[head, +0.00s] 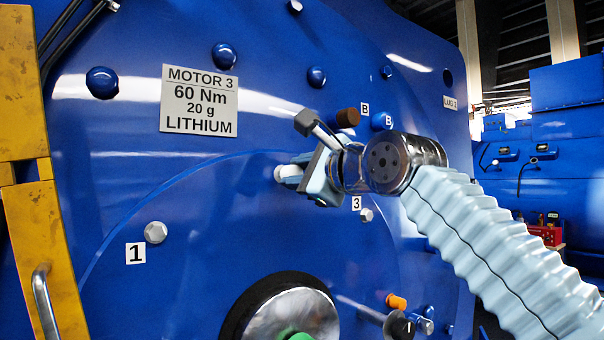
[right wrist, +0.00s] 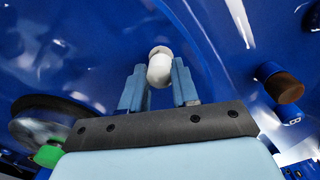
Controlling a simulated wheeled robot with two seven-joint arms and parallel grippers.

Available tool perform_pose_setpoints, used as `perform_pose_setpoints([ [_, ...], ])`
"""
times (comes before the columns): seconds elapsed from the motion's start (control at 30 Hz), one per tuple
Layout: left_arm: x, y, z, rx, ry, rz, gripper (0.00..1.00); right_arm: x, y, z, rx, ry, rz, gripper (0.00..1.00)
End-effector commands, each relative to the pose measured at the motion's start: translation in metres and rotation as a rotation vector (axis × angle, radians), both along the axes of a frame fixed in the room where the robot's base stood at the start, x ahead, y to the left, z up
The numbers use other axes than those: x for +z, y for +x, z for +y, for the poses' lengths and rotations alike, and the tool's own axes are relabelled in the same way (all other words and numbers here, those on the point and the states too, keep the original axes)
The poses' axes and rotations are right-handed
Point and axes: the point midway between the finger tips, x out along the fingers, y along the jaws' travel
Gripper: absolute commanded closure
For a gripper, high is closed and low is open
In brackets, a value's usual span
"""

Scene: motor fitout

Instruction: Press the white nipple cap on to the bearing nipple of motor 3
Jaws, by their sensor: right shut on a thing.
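My right gripper (head: 298,174) is close to the blue face of motor 3, right of and below its plate (head: 199,101). In the right wrist view its two blue fingers (right wrist: 159,88) are shut on the white nipple cap (right wrist: 159,70). The cap shows in the head view as a small white end (head: 284,172) at the fingertips. A pale, faceted head (right wrist: 159,50) shows just beyond the cap; I cannot tell if they touch. A brown-ended fitting (head: 347,118) stands by a "B" label, above and right of the gripper. My left gripper is not in view.
Silver bolt heads labelled 1 (head: 155,232) and 3 (head: 366,215) stick out of the motor face. A dark-rimmed shaft hub (head: 292,318) with a green centre is below. A yellow post (head: 35,240) with a handle stands at left. Blue domed bolts (head: 102,83) stud the upper face.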

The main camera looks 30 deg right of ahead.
Motion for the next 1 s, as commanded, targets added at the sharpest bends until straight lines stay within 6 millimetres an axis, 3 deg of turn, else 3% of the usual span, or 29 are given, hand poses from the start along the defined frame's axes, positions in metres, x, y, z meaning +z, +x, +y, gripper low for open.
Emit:
perform_pose_setpoints([
  [0.47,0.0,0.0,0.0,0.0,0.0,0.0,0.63,0.0,0.012,0.001,0.0,0.001,0.0,0.98],
  [0.5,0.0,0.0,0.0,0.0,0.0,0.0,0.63,0.0,0.012,0.001,0.0,0.001,0.0,0.67],
  [0.67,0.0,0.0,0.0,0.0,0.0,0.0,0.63,0.0,0.011,0.001,0.0,0.0,-0.001,0.43],
  [1.0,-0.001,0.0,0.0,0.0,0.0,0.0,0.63,0.0,0.008,0.0,-0.001,0.0,0.0,0.41],
])
